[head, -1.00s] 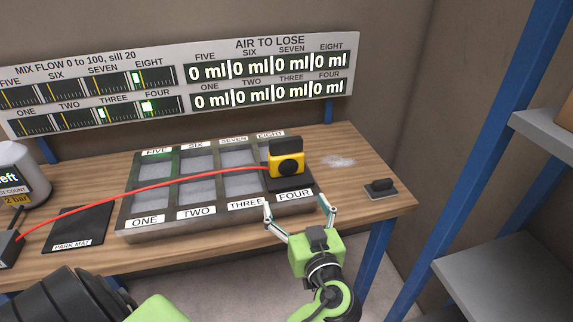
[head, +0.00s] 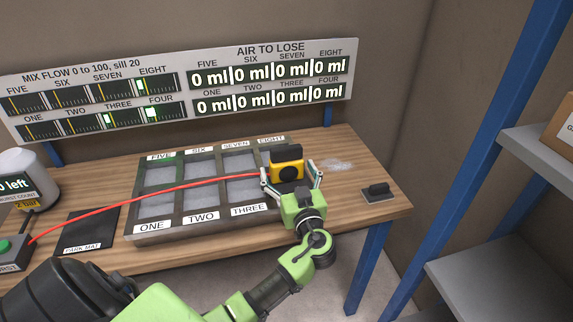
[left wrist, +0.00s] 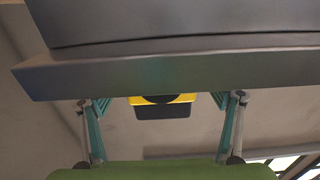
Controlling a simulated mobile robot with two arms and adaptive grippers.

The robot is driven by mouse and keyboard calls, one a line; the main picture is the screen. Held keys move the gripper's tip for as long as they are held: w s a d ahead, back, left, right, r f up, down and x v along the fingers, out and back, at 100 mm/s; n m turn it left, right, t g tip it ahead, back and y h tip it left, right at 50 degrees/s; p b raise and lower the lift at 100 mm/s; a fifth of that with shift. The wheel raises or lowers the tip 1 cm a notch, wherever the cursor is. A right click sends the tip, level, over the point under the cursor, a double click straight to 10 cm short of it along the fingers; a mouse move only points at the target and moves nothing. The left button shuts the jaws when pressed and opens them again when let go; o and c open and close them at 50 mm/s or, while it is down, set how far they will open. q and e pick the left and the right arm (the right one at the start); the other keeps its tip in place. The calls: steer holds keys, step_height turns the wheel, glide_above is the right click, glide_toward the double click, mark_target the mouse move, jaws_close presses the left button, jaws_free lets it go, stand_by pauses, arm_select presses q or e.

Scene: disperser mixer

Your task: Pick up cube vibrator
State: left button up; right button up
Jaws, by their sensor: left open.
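The cube vibrator (head: 286,166), a yellow and black block with a round black face, stands at the FOUR and EIGHT end of the mould tray (head: 160,236). A red hose (head: 130,203) runs from it to the left. My left gripper (head: 289,178) is open, its fingers to the left and right of the vibrator in the head view, apparently not closed on it. In the left wrist view the yellow and black vibrator (left wrist: 162,102) shows between the spread fingers (left wrist: 162,115), partly hidden by a dark grey edge. My right gripper is not in view.
A park mat (head: 90,229) lies left of the tray. A pump box with a green button (head: 8,246) and a grey canister (head: 25,178) stand further left. A small dark block (head: 378,192) sits at the right. Blue posts and shelves (head: 490,280) stand at the right.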

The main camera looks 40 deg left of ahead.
arm_select(q)
steer(key=shift+x, duration=0.85)
steer(key=c, duration=1.6)
steer(key=shift+r, duration=0.1)
steer(key=c, duration=0.4)
steer(key=shift+r, duration=0.1)
